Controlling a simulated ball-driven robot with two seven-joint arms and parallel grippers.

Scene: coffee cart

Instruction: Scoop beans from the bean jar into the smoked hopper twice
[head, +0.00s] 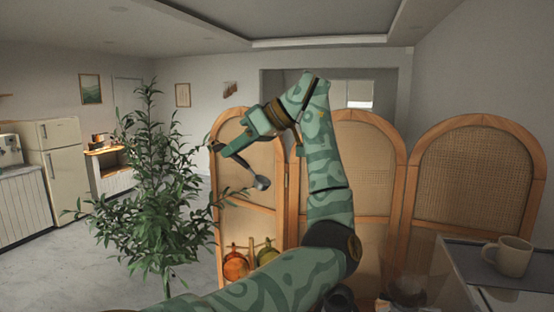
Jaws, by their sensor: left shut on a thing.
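My left gripper (222,147) is raised in the middle of the head view, its fingers pointing left. It is shut on a scoop, whose dark handle runs down and right to a small metal bowl (262,183). The bowl hangs in the air before the screen; I cannot tell whether it holds beans. A smoky, see-through shape (425,268) stands at the lower right, cut by the bottom edge, and may be the smoked hopper. I cannot clearly make out the bean jar. My right gripper is not in view.
A beige mug (514,257) stands on a dark tray (462,249) at the right. A wood-framed cane screen (367,160) stands behind my arm. A leafy plant (155,190) is at the left. Coloured round vessels (236,265) show low before the screen.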

